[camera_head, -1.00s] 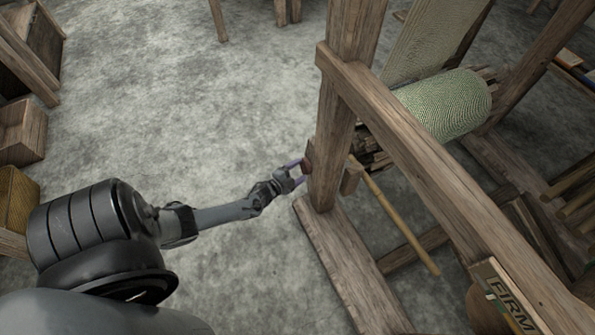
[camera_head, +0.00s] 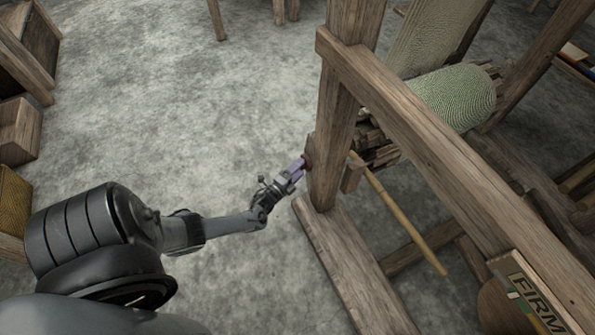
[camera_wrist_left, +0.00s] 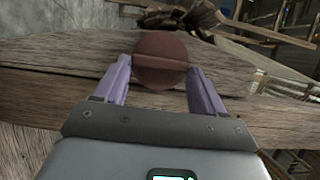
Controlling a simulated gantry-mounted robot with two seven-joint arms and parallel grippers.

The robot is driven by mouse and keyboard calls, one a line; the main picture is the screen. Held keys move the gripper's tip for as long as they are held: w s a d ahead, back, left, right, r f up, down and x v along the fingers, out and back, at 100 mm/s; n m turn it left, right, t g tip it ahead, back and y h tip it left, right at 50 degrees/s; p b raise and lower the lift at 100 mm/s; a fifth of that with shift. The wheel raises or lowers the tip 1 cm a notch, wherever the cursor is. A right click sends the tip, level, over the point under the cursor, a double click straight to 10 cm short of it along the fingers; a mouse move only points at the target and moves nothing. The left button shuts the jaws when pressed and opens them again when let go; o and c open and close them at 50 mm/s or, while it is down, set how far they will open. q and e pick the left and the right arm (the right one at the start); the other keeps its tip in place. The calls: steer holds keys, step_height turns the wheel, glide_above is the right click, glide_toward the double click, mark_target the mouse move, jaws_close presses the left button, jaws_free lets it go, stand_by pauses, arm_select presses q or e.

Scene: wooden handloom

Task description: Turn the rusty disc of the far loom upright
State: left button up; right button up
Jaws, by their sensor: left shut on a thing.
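The rusty disc (camera_wrist_left: 160,62) is a round reddish-brown piece on the side of the loom's wooden post (camera_wrist_left: 55,75). A raised ridge crosses its face, running nearly level in the left wrist view. My left gripper (camera_wrist_left: 160,85) has its two purple fingers on either side of the disc, shut on it. In the head view, my left gripper (camera_head: 301,166) reaches the left face of the upright post (camera_head: 335,110), and the disc (camera_head: 308,160) is mostly hidden behind the fingers. My right gripper is not in view.
The loom's slanting beam (camera_head: 430,150), green cloth roller (camera_head: 455,98) and a thin wooden rod (camera_head: 405,220) lie right of the post. A foot beam (camera_head: 350,265) runs along the floor. Wooden boxes (camera_head: 18,130) stand at far left. The grey floor (camera_head: 160,120) between is clear.

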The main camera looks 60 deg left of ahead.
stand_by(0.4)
arm_select(q)
steer(key=o, duration=1)
steer(key=shift+o, duration=0.2)
steer(key=p+v, duration=0.4)
steer(key=v, duration=0.6)
steer(key=shift+s+d, duration=0.15)
steer(key=shift+s, duration=0.25)
